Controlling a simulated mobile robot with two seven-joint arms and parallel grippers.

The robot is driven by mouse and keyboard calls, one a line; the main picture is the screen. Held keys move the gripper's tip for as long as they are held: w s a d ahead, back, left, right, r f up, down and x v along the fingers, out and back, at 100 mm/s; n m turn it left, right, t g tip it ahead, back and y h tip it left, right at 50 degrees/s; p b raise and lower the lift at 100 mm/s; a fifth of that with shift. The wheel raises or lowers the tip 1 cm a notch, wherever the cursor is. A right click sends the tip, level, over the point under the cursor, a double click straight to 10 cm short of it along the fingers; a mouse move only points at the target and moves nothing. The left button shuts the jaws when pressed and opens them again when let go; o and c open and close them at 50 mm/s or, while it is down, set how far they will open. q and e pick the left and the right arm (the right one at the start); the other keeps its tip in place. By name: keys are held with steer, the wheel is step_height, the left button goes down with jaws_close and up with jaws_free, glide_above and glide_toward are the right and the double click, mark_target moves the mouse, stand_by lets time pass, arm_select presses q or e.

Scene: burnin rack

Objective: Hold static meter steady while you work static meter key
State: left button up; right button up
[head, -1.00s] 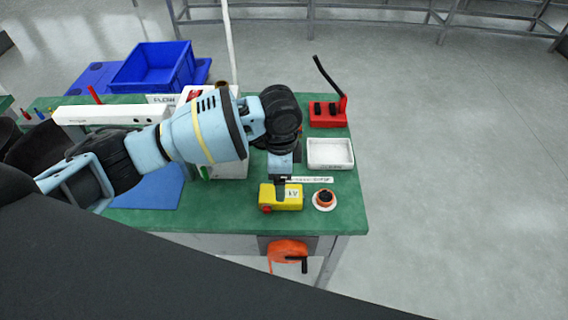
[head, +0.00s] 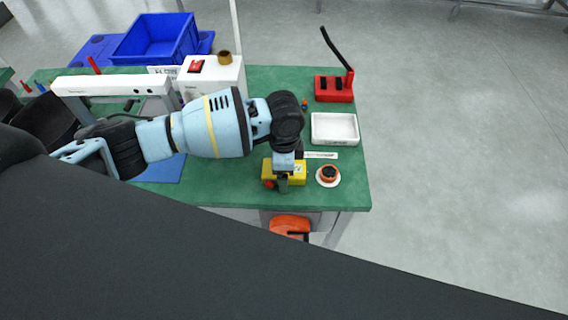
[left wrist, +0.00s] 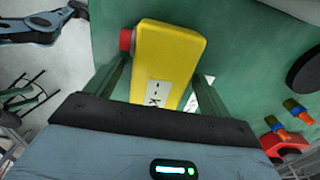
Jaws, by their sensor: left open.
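The static meter, a yellow box with a white label (head: 298,172), lies near the front right of the green bench. It also fills the top middle of the left wrist view (left wrist: 170,45). Its key appears to be the red round button (left wrist: 126,40) on its side, also visible in the head view (head: 268,185). My left gripper (head: 284,184) is over the meter, pointing down. In the left wrist view its open fingers stand on either side of the yellow body, with gaps showing. The meter's underside is hidden. My right gripper is not in view.
An orange-and-black round knob on a white disc (head: 328,175) stands just right of the meter. Behind it are a white tray (head: 316,140) and a red holder (head: 334,95). A white box with a red switch (head: 215,78) and a blue bin (head: 155,40) stand farther back.

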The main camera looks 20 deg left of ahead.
arm_select(q)
steer(key=c, duration=1.1)
steer(key=shift+c, duration=0.2)
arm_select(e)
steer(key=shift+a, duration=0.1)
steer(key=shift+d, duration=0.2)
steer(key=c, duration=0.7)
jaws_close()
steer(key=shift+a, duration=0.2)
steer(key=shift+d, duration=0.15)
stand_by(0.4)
